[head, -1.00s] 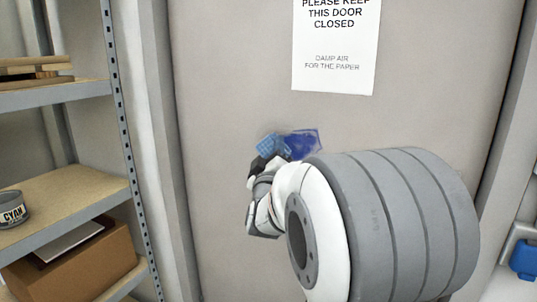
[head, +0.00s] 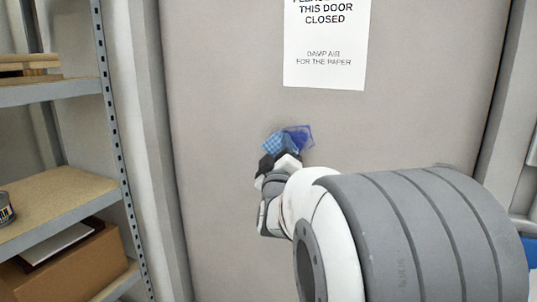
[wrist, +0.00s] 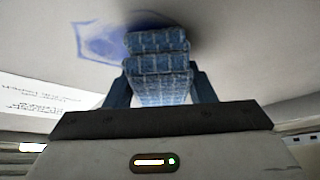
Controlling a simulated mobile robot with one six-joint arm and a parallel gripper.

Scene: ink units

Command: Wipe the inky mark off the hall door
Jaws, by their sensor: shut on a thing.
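The hall door (head: 230,90) is a broad grey-beige panel in front of me. A blue ink mark (head: 304,134) is on it, partly behind the cloth; it also shows in the wrist view (wrist: 100,42) as a darker outline around a paler middle. My gripper (head: 274,160) is shut on a blue checked cloth (head: 280,143), which shows folded between the fingers in the wrist view (wrist: 157,62). The cloth is at the door surface, over the left part of the mark in the head view; it appears to touch. What lies behind the cloth is hidden.
A printed paper sign (head: 325,45) is on the door above the mark. A metal shelf unit (head: 60,215) with a cardboard box (head: 70,265) and a tin (head: 5,208) stands at the left. My arm covers the lower right of the door.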

